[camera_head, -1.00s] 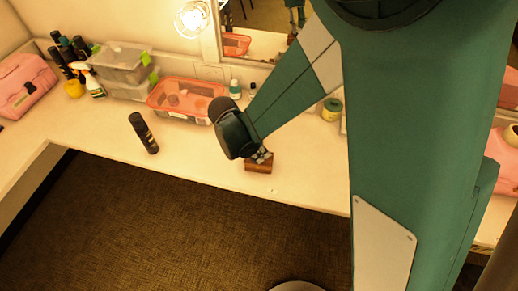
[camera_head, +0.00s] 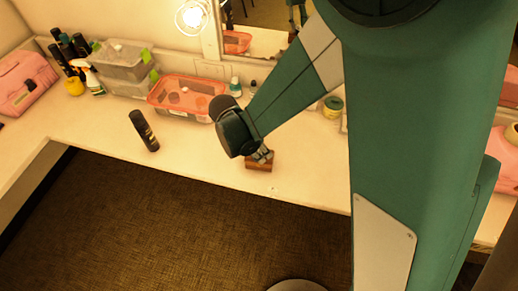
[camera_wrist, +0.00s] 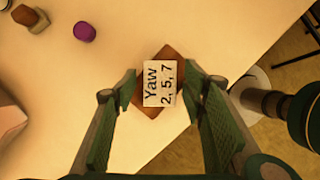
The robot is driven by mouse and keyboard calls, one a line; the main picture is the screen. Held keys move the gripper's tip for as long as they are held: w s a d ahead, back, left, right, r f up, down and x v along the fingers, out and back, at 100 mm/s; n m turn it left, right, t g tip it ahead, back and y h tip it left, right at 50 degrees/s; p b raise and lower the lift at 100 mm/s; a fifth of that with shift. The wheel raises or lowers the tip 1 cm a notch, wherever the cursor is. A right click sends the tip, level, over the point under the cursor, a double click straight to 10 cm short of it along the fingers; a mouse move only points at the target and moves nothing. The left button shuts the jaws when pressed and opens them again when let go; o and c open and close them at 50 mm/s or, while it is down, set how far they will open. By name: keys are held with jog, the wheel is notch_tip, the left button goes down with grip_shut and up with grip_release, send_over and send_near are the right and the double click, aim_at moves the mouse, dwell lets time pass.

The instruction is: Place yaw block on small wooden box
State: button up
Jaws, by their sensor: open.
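The yaw block (camera_wrist: 159,84) shows in the wrist view as a pale piece marked "Yaw 2, 5, 7". It lies on top of the small wooden box (camera_wrist: 174,55), whose brown corners stick out around it. In the head view the wooden box (camera_head: 258,167) sits near the front edge of the counter, and the block is too small or hidden to make out. My gripper (camera_wrist: 173,80) is open above the box, with one finger on either side of the block. Gaps show between the fingers and the block. In the head view my gripper (camera_head: 262,156) is just over the box.
A pink-rimmed bin (camera_head: 185,98), grey bins (camera_head: 122,68) and small bottles (camera_head: 235,87) line the back near a mirror (camera_head: 262,38). A purple round item (camera_wrist: 85,31) lies near the box. The counter between is clear.

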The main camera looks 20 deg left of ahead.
jog(key=shift+r, duration=0.1)
jog(key=p+v, duration=0.1)
jog(key=v, duration=1.1)
jog(key=shift+d, duration=0.15)
dwell(0.6)
jog(key=d+r+m+y, duration=0.1)
jog(key=d+r+m, duration=0.3)
jog(key=d, duration=0.3)
jog(key=w+d+r+m+y, duration=0.1)
jog(key=d+r+m, duration=0.3)
jog(key=d, duration=0.3)
jog(key=d+r+m, duration=0.3)
jog(key=d+r, duration=0.1)
jog(key=d, duration=0.3)
jog(key=s+d+r+m+t, duration=0.1)
jog(key=s+d+m, duration=0.2)
jog(key=d+m, duration=0.2)
jog(key=s+d+r+m+t, duration=0.1)
jog(key=s+d+r+m, duration=0.1)
jog(key=d+m, duration=0.3)
jog(key=s+d+r+m+t+y, duration=0.1)
jog(key=s+d+m, duration=0.3)
jog(key=d, duration=0.5)
jog(key=shift+s+d+r+m+t, duration=0.35)
jog(key=shift+r+m+t, duration=0.2)
jog(key=shift+m, duration=0.45)
